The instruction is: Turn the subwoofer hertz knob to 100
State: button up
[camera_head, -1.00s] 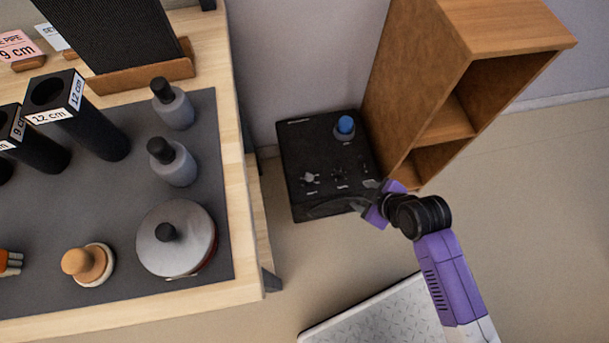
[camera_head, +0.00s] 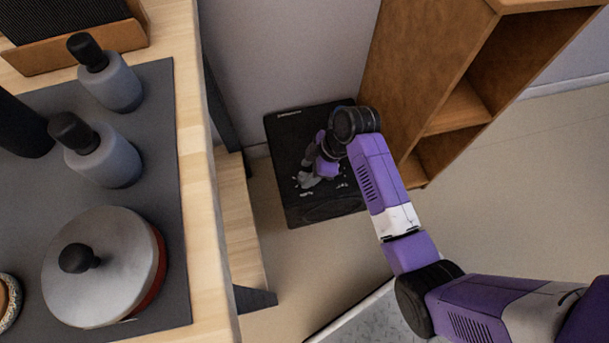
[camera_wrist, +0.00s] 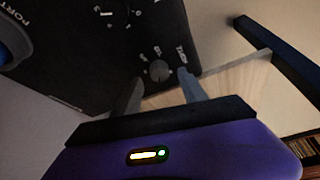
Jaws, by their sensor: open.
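The subwoofer (camera_head: 290,130) is a black box on the floor between the table and a wooden shelf. In the wrist view its dark panel (camera_wrist: 75,60) fills the upper left. A small round grey knob (camera_wrist: 160,70) sits there with white marks around it, too small to read. My gripper (camera_wrist: 160,79) is open, with one finger on each side of this knob; I cannot tell whether they touch it. In the head view my gripper (camera_head: 308,179) is over the panel, and my wrist hides the blue knob.
The wooden table (camera_head: 197,235) on the left carries grey bottles (camera_head: 110,85) and a lidded pot (camera_head: 105,265). The wooden shelf (camera_head: 425,75) stands close on the right of the subwoofer. Bare floor (camera_head: 500,190) lies to the right.

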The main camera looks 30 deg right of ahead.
aim_at(303, 178)
jog(key=shift+b+x, duration=0.4)
jog(key=shift+x, duration=0.95)
grip_shut()
jog(key=shift+s+r+p, duration=0.1)
jog(key=shift+r+p, duration=0.05)
jog(key=shift+p, duration=0.35)
